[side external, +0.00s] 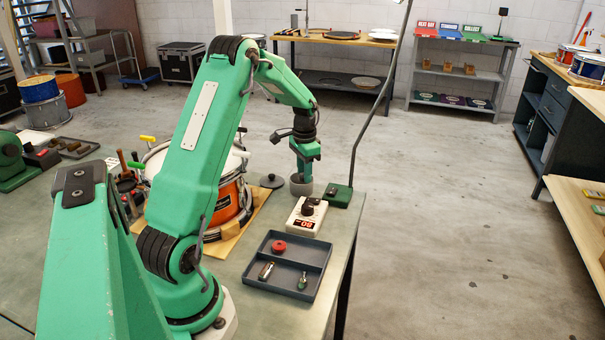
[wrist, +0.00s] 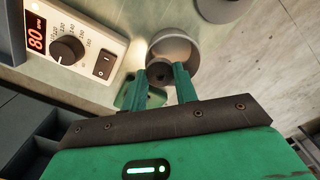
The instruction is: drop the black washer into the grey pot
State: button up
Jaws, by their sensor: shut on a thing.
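The grey pot (side external: 301,187) stands open on the bench, below my gripper (side external: 305,165) in the side view. In the wrist view, the round rim of the pot (wrist: 172,41) shows just beyond my fingertips. My gripper (wrist: 169,72) is shut on a small dark ring, the black washer (wrist: 157,71), at the fingertips. The washer overlaps the near part of the pot in this view. The frames do not show clearly how high it is above the rim. In the side view the washer is too small or hidden to make out.
A dark round lid (side external: 271,181) lies left of the pot. A tempo box (side external: 307,215) and a green lamp base (side external: 339,195) stand close by. An orange drum (side external: 228,201) is at left.

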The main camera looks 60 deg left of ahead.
jog(key=shift+f, duration=0.25)
jog(key=o, duration=1)
jog(key=shift+r, duration=0.15)
jog(key=shift+r, duration=3.8)
